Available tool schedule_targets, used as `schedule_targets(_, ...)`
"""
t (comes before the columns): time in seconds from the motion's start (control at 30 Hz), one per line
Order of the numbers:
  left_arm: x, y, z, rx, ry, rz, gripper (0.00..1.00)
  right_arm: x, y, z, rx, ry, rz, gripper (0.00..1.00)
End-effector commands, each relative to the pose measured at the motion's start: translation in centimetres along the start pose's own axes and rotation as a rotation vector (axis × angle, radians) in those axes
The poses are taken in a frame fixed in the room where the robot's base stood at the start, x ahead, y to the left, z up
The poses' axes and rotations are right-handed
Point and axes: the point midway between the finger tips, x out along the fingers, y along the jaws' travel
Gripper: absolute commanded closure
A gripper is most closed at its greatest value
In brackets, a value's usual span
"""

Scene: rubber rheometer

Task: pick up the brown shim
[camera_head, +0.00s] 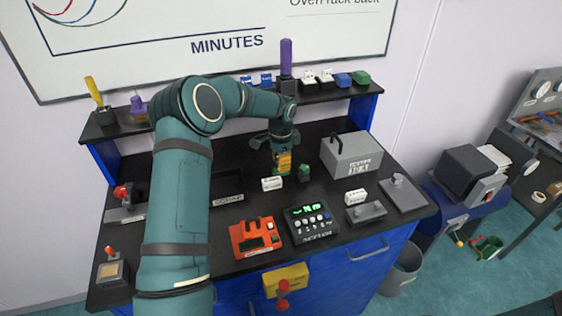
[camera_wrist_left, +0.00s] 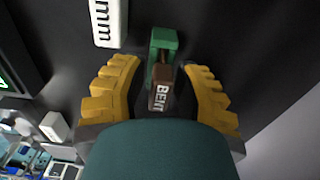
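The brown shim (camera_wrist_left: 159,94), a small block with white letters, shows in the left wrist view between the two yellow fingers of my left gripper (camera_wrist_left: 157,90). The fingers are apart, with dark gaps on both sides of the shim. The shim's far end meets a green clamp-like piece (camera_wrist_left: 163,42); whether it sits in it I cannot tell. In the head view my left gripper (camera_head: 282,164) points down at the black bench, just left of the green piece (camera_head: 304,173). The shim cannot be made out there. My right gripper is out of view.
A white labelled block (camera_head: 271,184) lies close to the gripper; it also shows in the wrist view (camera_wrist_left: 106,22). A grey box with a handle (camera_head: 352,156) stands right. An orange device (camera_head: 254,237) and a black keypad meter (camera_head: 311,223) sit in front. A shelf (camera_head: 325,94) runs behind.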

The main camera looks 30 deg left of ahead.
Motion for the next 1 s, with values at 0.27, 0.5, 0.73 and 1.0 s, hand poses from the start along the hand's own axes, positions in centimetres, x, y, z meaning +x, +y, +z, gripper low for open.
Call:
schedule_targets(0.27,0.0,0.0,0.0,0.000,0.000,0.000,1.00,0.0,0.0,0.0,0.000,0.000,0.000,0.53)
schedule_targets(0.5,-0.1,0.0,0.0,0.000,0.000,0.000,1.00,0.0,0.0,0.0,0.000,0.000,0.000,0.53)
schedule_targets(0.73,-2.8,0.0,-0.1,0.001,0.002,-0.004,1.00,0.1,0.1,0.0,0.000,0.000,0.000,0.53)
schedule_targets(1.0,-7.9,0.0,-0.1,0.001,0.003,-0.003,1.00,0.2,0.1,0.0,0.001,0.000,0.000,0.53)
